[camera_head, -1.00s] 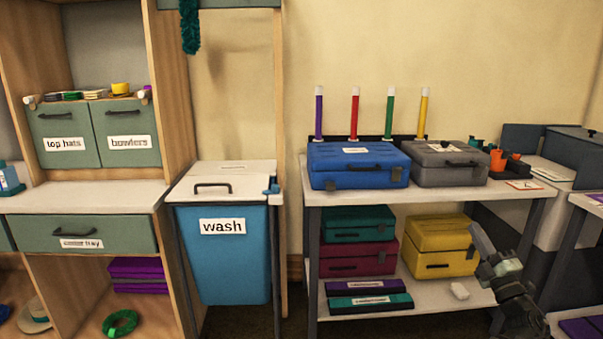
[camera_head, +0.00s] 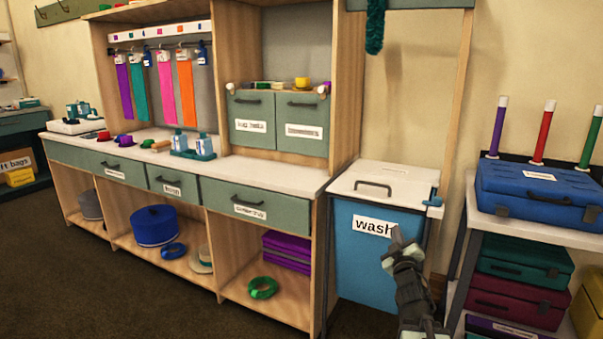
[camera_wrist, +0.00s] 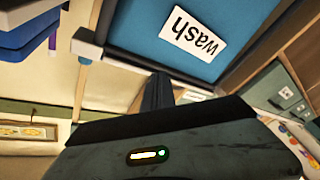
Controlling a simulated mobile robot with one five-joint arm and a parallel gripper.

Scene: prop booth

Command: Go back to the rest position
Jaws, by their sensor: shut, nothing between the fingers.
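My gripper (camera_head: 398,243) is shut and empty. In the head view it is raised at the lower right, in front of the blue wash bin (camera_head: 380,250), and its tip overlaps the edge of the white "wash" label. I cannot tell the exact gap between the two. In the wrist view the shut fingers (camera_wrist: 158,92) point toward the bin, whose blue front and "wash" label (camera_wrist: 195,33) show tilted.
A long counter (camera_head: 250,173) with drawers and open shelves stands to the left. A shelf with a blue case (camera_head: 535,192) and more cases below stands on the right. Dark open floor (camera_head: 90,285) lies at the lower left.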

